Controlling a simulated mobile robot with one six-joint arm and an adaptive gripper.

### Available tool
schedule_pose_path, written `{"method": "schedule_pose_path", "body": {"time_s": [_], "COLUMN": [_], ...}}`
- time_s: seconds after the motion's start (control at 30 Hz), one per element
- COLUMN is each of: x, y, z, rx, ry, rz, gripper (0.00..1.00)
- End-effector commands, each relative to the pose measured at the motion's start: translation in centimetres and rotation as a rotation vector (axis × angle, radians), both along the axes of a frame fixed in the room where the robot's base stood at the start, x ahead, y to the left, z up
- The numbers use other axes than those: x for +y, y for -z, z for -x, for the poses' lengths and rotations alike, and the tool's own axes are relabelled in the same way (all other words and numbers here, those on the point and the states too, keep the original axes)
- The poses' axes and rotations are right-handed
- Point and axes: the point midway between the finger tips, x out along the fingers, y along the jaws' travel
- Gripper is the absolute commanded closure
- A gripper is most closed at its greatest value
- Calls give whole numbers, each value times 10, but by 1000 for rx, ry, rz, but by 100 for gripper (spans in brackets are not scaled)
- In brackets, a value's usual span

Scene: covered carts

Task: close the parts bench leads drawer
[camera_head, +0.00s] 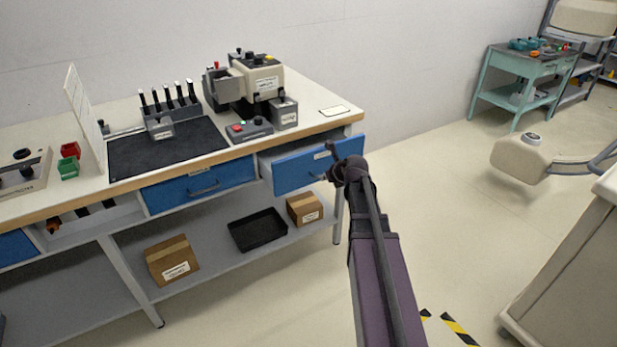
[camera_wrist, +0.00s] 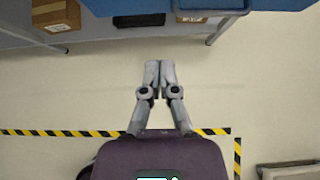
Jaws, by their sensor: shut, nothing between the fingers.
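The parts bench (camera_head: 222,160) has blue drawers under its wooden top. The right-hand drawer (camera_head: 298,171) is pulled part way out, with its grey side showing. It has a dark handle and a small label that I cannot read. The drawer beside it (camera_head: 170,193) looks flush with the bench. My gripper (camera_head: 332,149) is at the right end of the open drawer's front; I cannot tell whether it touches. In the wrist view my gripper (camera_wrist: 159,66) has its fingers together and empty, and a blue drawer edge (camera_wrist: 270,4) crosses the top.
Cartons (camera_head: 171,260) and a black tray (camera_head: 258,230) sit on the lower shelf. A bench leg (camera_head: 338,215) stands below the drawer's right end. Devices (camera_head: 262,82) crowd the top. A pale cabinet (camera_head: 570,260) is at right. The floor between is clear, with striped tape.

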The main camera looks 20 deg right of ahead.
Motion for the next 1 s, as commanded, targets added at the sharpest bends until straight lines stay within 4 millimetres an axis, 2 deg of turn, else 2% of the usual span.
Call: {"method": "schedule_pose_path", "body": {"time_s": [0.37,1.0], "x": [1,11], "y": [10,57], "z": [-9,-59], "rx": [1,1], "ry": [0,-1], "rz": [0,0], "gripper": [100,100]}}
